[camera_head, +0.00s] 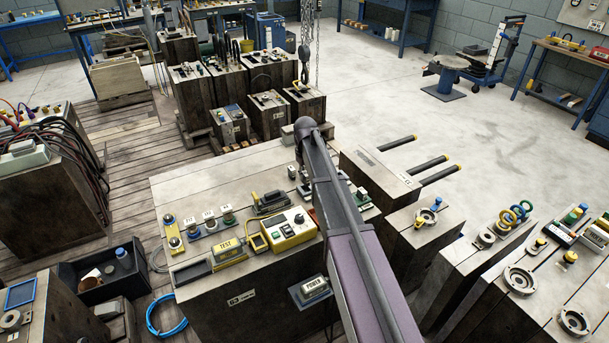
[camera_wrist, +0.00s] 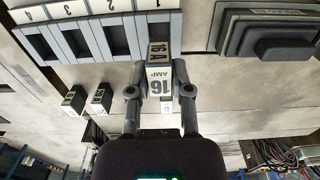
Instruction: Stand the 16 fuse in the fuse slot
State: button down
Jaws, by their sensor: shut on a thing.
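In the wrist view, my gripper (camera_wrist: 159,92) is shut on the 16 fuse (camera_wrist: 158,86), a pale block labelled "16 AMP", with one finger on each side of it. The fuse is in line with the column under number 1. I cannot tell whether any of it is inside a slot.
Two small dark blocks with pale labels (camera_wrist: 87,101) stand left of my gripper in the wrist view. A stepped grey block (camera_wrist: 265,32) lies to the right. In the head view, a yellow tester (camera_head: 288,229) and a POWER box (camera_head: 314,287) are close to my arm.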

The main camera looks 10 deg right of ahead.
aim_at(305, 182)
jog(key=shift+f+b, duration=0.5)
jog(key=shift+f, duration=0.25)
jog(key=shift+f+b, duration=1.1)
jog(key=shift+b, duration=0.05)
dwell(2.0)
jog(key=shift+c, duration=2.3)
grip_release()
jog(key=c, duration=0.4)
jog(key=shift+o, duration=0.2)
jog(key=shift+r+p, duration=0.9)
jog(key=shift+r+p, duration=2.85)
jog(key=shift+p, duration=0.05)
